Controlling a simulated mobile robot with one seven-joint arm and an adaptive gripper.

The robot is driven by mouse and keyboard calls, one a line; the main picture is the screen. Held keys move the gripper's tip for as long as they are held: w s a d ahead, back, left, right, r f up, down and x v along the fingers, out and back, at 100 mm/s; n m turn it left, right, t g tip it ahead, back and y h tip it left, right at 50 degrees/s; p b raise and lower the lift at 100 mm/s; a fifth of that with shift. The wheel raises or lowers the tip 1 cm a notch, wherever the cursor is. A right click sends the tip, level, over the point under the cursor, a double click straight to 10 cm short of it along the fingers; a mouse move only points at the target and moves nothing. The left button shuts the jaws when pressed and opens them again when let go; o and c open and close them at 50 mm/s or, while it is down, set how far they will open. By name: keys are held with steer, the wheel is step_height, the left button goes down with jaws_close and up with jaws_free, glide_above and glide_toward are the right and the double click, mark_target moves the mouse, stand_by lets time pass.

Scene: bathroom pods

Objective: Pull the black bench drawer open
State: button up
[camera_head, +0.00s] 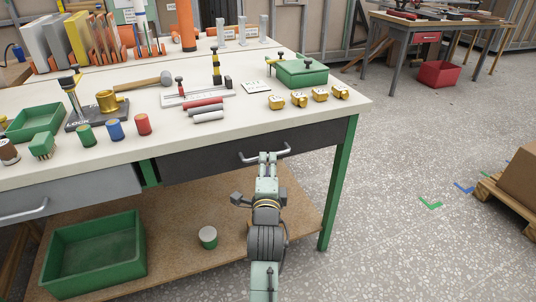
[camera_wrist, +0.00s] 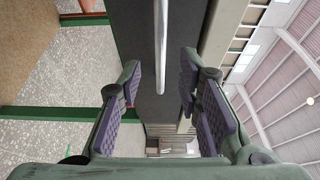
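The black bench drawer (camera_head: 205,161) sits under the right part of the bench top, its front looking flush with the frame. Its metal bar handle (camera_head: 249,159) is on the front. My gripper (camera_head: 267,157) is at the handle and hides part of it. In the wrist view the handle (camera_wrist: 160,45) runs lengthwise down the middle, in line with the gap between the fingers of my gripper (camera_wrist: 158,85). The dark drawer front (camera_wrist: 134,30) is behind it. The fingers are apart, with visible space on both sides of the bar. I cannot tell how deep the bar sits between them.
A grey drawer (camera_head: 70,190) is to the left. A green bench leg (camera_head: 338,185) stands right of the black drawer. The lower shelf (camera_head: 180,245) holds a green bin (camera_head: 95,250) and a can (camera_head: 208,237). Tools and parts cover the bench top. The floor at right is mostly clear.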

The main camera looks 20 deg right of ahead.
mark_target(268, 157)
steer(key=x, duration=0.5)
jaws_close()
stand_by(0.3)
stand_by(0.4)
